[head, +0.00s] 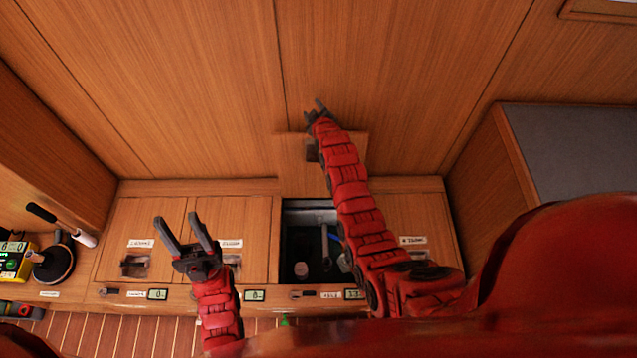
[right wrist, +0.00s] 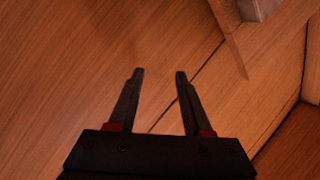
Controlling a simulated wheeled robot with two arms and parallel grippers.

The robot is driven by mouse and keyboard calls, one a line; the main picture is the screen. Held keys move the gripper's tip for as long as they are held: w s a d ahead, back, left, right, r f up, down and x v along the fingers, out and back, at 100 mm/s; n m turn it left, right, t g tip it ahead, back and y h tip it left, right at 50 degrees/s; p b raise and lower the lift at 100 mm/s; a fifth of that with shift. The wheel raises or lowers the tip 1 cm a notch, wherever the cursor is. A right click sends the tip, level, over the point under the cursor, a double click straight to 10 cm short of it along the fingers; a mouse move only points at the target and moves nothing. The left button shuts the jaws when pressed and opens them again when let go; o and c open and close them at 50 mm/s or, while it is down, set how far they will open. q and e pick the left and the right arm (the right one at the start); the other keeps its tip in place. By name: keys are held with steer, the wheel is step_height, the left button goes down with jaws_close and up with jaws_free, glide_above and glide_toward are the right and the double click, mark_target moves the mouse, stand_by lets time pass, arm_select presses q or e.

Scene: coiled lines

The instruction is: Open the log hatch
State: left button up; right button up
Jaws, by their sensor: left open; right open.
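A hatch lid (head: 292,152) stands raised against the back panel, its recessed pull (head: 312,152) partly behind my right arm. Below it the hatch opening (head: 308,215) is uncovered; a dark well shows with a few items inside. I cannot read for sure which hatch the labels name. My right gripper (head: 318,108) is open and empty just above the lid's top edge, with the arm crossing lid and opening. In the right wrist view its fingers (right wrist: 157,75) are apart, and the lid (right wrist: 232,35) is at upper right. My left gripper (head: 177,220) is open and empty above the left closed lids.
Closed lids (head: 138,215) lie left of the opening, and another (head: 415,210) lies right. A front ledge carries latches and small displays (head: 253,295). A yellow meter (head: 15,262) and a black round tool (head: 55,262) are at far left. A grey-topped cabinet (head: 570,150) bounds the right.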

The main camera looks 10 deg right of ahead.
steer(key=f+g, duration=0.1)
steer(key=f+n+g, duration=0.1)
steer(key=a+n+g, duration=0.1)
steer(key=g, duration=0.1)
steer(key=shift+s+a+f, duration=0.1)
steer(key=shift+s+f, duration=0.2)
steer(key=shift+f, duration=0.1)
steer(key=s+r+n+g, duration=0.3)
steer(key=s+n+g, duration=0.3)
steer(key=s+g, duration=0.6)
steer(key=s+f+b, duration=0.1)
steer(key=f+b, duration=0.1)
steer(key=f, duration=0.6)
steer(key=s+f+t+b, duration=0.1)
steer(key=s+f+b, duration=0.1)
steer(key=f, duration=0.7)
steer(key=shift+a+b, duration=0.45)
steer(key=shift+b, duration=0.35)
steer(key=shift+s+f, duration=0.1)
jaws_close()
